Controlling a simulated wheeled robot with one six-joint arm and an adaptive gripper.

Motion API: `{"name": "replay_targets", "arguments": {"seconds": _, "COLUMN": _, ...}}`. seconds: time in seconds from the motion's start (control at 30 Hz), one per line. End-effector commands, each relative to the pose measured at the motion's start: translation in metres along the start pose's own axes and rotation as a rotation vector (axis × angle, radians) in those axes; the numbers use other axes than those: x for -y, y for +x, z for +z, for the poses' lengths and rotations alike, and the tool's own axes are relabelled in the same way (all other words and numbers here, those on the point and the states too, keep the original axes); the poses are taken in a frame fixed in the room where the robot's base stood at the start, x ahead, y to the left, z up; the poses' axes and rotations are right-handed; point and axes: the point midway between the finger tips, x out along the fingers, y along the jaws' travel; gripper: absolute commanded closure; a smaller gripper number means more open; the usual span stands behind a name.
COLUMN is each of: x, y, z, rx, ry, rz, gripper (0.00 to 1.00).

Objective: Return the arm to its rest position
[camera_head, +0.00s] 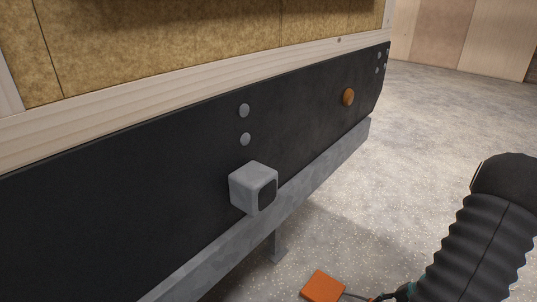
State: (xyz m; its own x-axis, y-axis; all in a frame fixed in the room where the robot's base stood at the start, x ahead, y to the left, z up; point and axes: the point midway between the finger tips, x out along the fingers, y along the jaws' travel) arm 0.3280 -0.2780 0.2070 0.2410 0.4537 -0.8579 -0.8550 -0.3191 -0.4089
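A black ribbed sleeve with a smooth dark rounded top (478,235) stands at the right edge and runs out of the picture at the bottom. It looks like part of my arm, to the right of the trailer and apart from it in the picture. I see no gripper fingers, so whether my gripper is open or shut does not show. At the bottom, a small dark part with a thin cable (375,297) lies between the sleeve and an orange block (323,287). I cannot tell what this part belongs to.
The trailer's black side panel (110,215) runs from the left to the upper right, with a grey metal beam (335,160) below. A grey box-shaped fitting (252,186) juts out. Speckled floor (420,130) is clear beyond.

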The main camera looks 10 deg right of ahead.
Motion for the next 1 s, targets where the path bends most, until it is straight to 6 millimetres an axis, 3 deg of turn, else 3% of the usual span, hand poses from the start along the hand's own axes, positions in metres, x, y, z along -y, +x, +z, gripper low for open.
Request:
{"name": "replay_targets", "arguments": {"seconds": 0.6, "x": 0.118, "y": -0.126, "z": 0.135, "rx": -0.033, "ry": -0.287, "rz": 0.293, "gripper": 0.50}}
{"name": "replay_targets", "arguments": {"seconds": 1.0, "x": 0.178, "y": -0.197, "z": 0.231, "rx": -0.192, "ry": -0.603, "rz": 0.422, "gripper": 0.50}}
